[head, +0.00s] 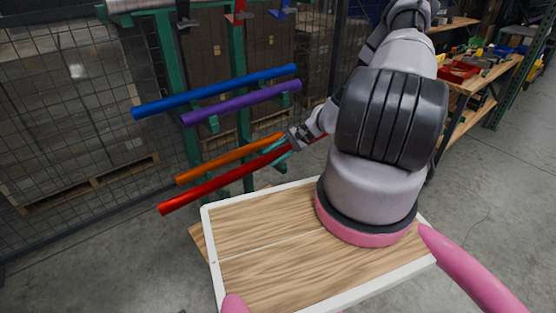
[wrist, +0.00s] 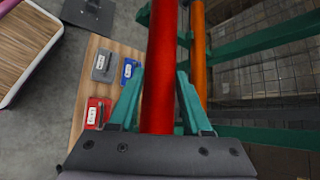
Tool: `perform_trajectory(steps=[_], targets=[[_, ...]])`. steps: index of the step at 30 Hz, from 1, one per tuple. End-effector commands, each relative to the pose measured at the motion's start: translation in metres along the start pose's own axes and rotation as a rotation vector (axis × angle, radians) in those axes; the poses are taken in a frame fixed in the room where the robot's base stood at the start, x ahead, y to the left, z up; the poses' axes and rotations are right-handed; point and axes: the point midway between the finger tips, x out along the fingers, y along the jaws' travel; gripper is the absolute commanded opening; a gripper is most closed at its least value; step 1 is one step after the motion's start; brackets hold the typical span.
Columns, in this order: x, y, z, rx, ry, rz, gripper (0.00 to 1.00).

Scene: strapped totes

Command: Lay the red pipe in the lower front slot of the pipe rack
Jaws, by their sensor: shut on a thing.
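My gripper (head: 284,151) is shut on the red pipe (head: 205,190), near its right part; the pipe's left part sticks out well past the fingers. In the wrist view the red pipe (wrist: 158,60) runs between the two green fingers. The pipe rack (head: 172,85) is green, with an orange pipe (head: 225,160) at its lower level. The red pipe lies in front of the orange pipe, close beside it and roughly parallel. In the wrist view a green rack arm tip (wrist: 143,15) shows left of the red pipe. I cannot tell whether the pipe touches the arms.
A blue pipe (head: 215,92) and a purple pipe (head: 242,102) lie higher on the rack. A white-rimmed wooden top (head: 212,235) is just in front. A wire mesh fence (head: 60,110) stands behind. A shelf with bins (head: 465,68) is at the right.

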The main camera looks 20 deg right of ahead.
Motion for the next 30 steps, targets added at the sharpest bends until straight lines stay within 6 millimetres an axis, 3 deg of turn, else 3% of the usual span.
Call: perform_trajectory(steps=[13,30], targets=[[0.018,-0.037,-0.016,-0.002,-0.002,-0.001,0.00],[0.049,-0.004,-0.048,0.002,-0.002,-0.002,0.00]])
